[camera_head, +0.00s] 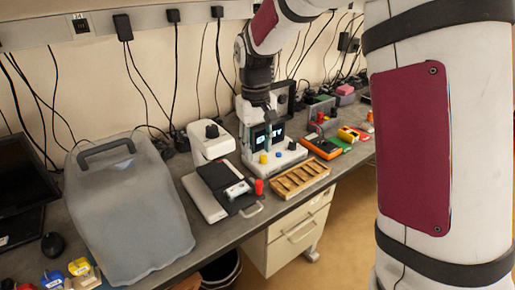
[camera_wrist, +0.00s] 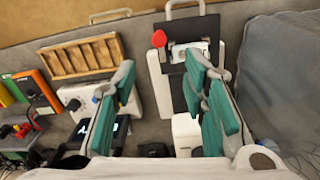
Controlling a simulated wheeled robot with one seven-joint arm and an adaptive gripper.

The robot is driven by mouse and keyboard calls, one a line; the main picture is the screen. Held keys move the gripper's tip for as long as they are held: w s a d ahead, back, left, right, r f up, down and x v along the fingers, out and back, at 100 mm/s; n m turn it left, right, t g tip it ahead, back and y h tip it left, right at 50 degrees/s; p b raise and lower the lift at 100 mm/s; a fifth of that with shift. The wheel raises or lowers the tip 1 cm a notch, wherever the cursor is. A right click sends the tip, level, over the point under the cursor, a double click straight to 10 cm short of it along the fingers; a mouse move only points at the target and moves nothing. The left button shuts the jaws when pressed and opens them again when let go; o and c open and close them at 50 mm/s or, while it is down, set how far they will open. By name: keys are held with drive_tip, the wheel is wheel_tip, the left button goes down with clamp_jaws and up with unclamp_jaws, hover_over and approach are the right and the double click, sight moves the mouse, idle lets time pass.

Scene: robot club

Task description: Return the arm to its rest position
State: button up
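My gripper (camera_head: 266,122) hangs from my arm over the back part of the bench, in front of a white device with a small display (camera_head: 263,157). In the wrist view my gripper (camera_wrist: 165,92) shows its two teal-padded fingers spread wide apart, with nothing between them. The arm reaches down from the top of the head view. The fingertips are small in the head view, and whether they touch the device cannot be told.
On the bench (camera_head: 235,231) stand a large grey covered case (camera_head: 130,215), a black-and-silver flat device (camera_head: 212,190), a red cap (camera_head: 259,186), a wooden slotted tray (camera_head: 299,179) and an orange meter (camera_head: 321,147). Cables hang along the wall. Drawers (camera_head: 290,240) sit below.

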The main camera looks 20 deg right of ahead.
drive_tip(key=shift+r, duration=0.1)
drive_tip(key=s+r+t, duration=0.2)
drive_tip(key=s+r, duration=0.3)
drive_tip(key=s, duration=0.7)
drive_tip(key=s+r+m+t+b, duration=0.1)
drive_tip(key=s+r+t, duration=0.2)
drive_tip(key=s, duration=1)
wheel_tip(320, 180, up, 2)
drive_tip(key=shift+d+r+m+t, duration=0.25)
drive_tip(key=shift+d+m+t, duration=0.05)
drive_tip(key=shift+d, duration=0.15)
drive_tip(key=shift+s+a, duration=0.1)
